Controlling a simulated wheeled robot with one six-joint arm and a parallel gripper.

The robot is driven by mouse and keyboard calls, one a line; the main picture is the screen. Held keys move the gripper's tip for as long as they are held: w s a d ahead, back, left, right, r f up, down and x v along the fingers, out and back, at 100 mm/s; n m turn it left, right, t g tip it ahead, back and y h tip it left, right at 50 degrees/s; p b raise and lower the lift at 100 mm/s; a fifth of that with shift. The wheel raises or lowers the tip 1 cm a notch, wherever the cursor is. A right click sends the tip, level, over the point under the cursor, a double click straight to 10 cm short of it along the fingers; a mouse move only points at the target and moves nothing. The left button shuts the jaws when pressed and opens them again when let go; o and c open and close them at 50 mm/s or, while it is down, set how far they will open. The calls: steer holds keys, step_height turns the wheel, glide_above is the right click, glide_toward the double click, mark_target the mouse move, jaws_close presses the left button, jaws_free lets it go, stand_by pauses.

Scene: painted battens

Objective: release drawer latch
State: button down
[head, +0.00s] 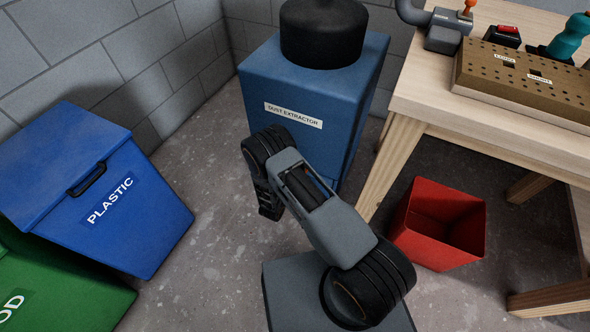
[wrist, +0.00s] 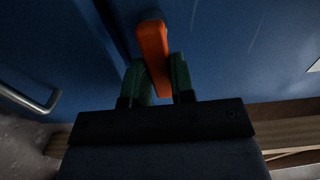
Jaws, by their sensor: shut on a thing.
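An orange latch lever (wrist: 152,48) stands out from a blue front in the wrist view. My gripper (wrist: 158,66) has its two green fingers on either side of the lever, shut on it. A dark seam (wrist: 108,28) runs along the blue front left of the lever. A grey bar handle (wrist: 38,104) is on the blue panel at the left, apart from my gripper. In the head view the latch and my fingers are hidden behind my arm, which reaches down before the blue dust extractor (head: 340,105).
A wooden workbench (head: 430,95) stands right of the dust extractor, with a drilled block (head: 525,80) and tools on it. A red open bin (head: 440,225) is under its edge. A blue plastic bin (head: 100,190) and a green bin (head: 70,285) stand left. Bare floor lies between.

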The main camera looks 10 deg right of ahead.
steer(key=shift+w+a+r, duration=0.1)
steer(key=c, duration=1)
jaws_free()
steer(key=shift+o, duration=0.2)
steer(key=p+v, duration=0.2)
steer(key=v, duration=1.1)
steer(key=shift+s+a+p, duration=0.2)
steer(key=shift+s+p, duration=0.1)
steer(key=shift+p, duration=0.05)
steer(key=shift+r, duration=0.1)
